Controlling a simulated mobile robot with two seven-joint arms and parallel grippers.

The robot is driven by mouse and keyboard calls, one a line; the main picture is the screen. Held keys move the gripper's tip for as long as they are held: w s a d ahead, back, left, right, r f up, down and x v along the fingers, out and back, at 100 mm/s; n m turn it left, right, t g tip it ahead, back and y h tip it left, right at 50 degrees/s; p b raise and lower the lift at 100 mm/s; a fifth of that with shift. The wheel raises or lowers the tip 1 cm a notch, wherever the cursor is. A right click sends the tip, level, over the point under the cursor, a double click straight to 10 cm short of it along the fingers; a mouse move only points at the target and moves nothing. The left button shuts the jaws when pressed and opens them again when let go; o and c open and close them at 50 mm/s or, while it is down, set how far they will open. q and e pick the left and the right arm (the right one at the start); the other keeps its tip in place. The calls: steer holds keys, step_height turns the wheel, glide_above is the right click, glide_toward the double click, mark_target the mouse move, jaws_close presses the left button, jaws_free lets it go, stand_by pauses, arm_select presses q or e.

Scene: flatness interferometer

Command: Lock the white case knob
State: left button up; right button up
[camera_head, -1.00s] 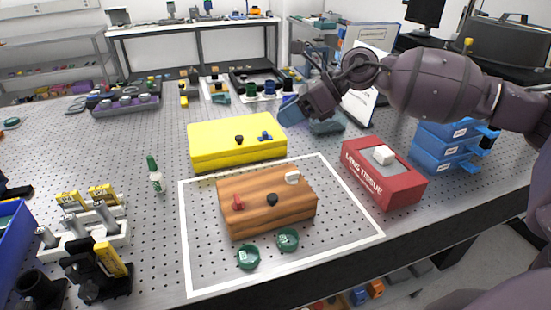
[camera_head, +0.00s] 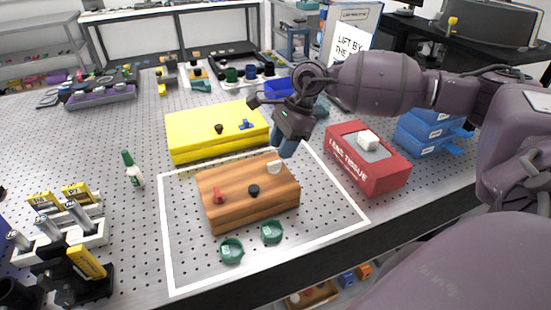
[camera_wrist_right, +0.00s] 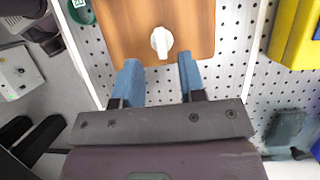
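The wooden case (camera_head: 240,200) lies inside the white outline on the perforated table, with a red knob (camera_head: 219,195), a black knob (camera_head: 253,191) and the white knob (camera_head: 274,168) on top. The white knob sits near the case's back right corner. My right gripper (camera_head: 284,148) points down just behind and above it. In the right wrist view, the white knob (camera_wrist_right: 161,42) lies just beyond the gap between the blue fingertips (camera_wrist_right: 158,66). The fingers are apart with nothing between them. My left gripper is not in view.
A yellow case (camera_head: 200,138) stands behind the wooden case, and a red tissue box (camera_head: 360,165) stands to its right. Two green round parts (camera_head: 231,251) lie in front. Blue drawers (camera_head: 425,140) are at far right.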

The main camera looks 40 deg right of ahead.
mark_target(274, 162)
steer(key=shift+x, duration=2.3)
jaws_close()
